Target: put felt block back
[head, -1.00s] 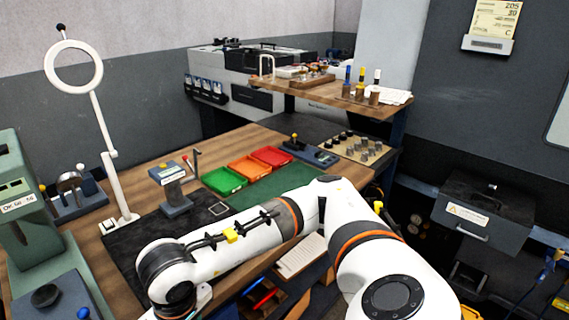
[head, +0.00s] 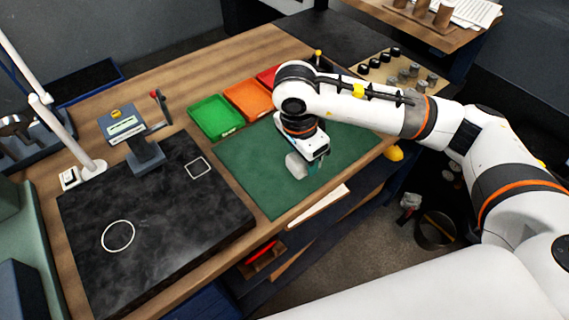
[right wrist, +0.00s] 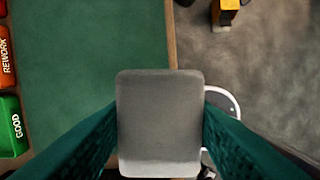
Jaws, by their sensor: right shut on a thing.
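The felt block (right wrist: 160,115) is a grey block with rounded corners, held between the teal fingers of my right gripper (right wrist: 160,135) in the right wrist view. In the head view the pale block (head: 297,166) shows under my right gripper (head: 311,167), over the front part of the green mat (head: 250,178). Its underside is hidden, so I cannot tell whether it touches the mat. My left gripper is not in view.
Green (head: 215,117), orange (head: 248,100) and red bins stand behind the mat. The table's front edge is close to the block.

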